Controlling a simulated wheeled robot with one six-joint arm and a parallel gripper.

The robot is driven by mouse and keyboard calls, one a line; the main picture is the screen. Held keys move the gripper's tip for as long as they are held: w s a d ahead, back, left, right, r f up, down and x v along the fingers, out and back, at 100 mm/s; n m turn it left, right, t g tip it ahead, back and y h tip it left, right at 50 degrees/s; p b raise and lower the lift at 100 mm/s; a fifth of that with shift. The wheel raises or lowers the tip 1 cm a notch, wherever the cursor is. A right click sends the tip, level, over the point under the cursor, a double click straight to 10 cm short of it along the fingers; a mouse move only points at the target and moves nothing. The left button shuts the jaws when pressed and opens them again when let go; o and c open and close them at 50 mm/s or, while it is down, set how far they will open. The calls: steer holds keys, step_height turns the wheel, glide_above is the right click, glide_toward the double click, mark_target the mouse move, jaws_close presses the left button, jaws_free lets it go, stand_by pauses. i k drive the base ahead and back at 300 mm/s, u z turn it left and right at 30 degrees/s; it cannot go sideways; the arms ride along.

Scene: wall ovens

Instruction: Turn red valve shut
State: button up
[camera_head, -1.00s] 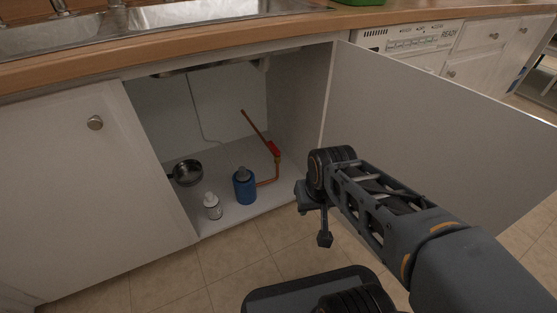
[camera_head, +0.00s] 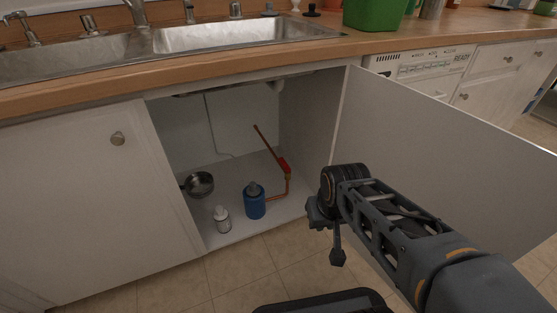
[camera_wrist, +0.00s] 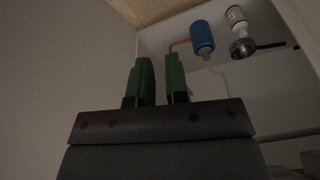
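The red valve (camera_head: 284,166) sits on a copper pipe (camera_head: 276,197) inside the open cabinet under the sink, near its right inner wall. In the wrist view the orange-brown pipe (camera_wrist: 180,43) shows beyond my fingers, and I cannot make out the valve there. My gripper (camera_head: 337,257) is outside the cabinet, in front of the open door and to the right of the valve, apart from it. In the wrist view its two green fingers (camera_wrist: 160,62) stand a little apart with nothing between them.
The open cabinet door (camera_head: 430,150) is close behind my arm on the right. The floor in front (camera_head: 230,275) is clear.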

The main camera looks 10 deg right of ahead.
mark_target(285, 166)
steer(key=u, duration=0.05)
steer(key=k, duration=0.6)
steer(key=z, duration=0.15)
steer(key=i, duration=0.65)
steer(key=u, duration=0.95)
steer(key=i, duration=0.95)
steer(key=u, duration=0.25)
